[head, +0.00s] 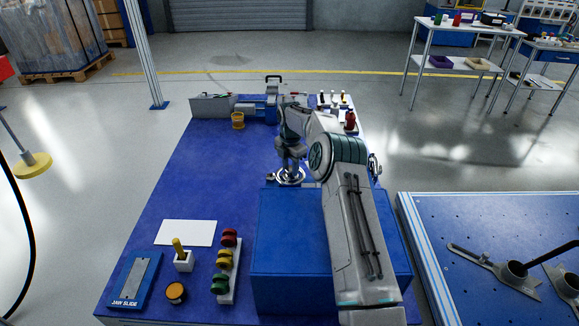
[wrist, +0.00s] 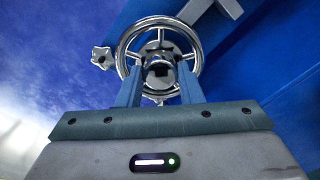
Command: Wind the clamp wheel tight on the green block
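The shiny clamp wheel (wrist: 160,50), a spoked handwheel with a dark central hub, is close ahead in the wrist view. In the head view the wheel (head: 290,178) is partly covered by my arm, beside the blue box on the table. My gripper (wrist: 160,68) has its two fingers apart, one on each side of the hub. A narrow gap seems to show on both sides, though contact at the fingertips is hard to see. A small star-shaped knob (wrist: 101,57) is left of the wheel. I cannot make out the green block in either view.
The blue table (head: 195,185) has clear room on its left. A large blue box (head: 290,245) stands under my arm. A rack of red, yellow and green discs (head: 227,268), a yellow-handled peg (head: 180,252) and a jaw slide tray (head: 136,280) are near the front. A vise-like fixture (head: 250,108) is at the back.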

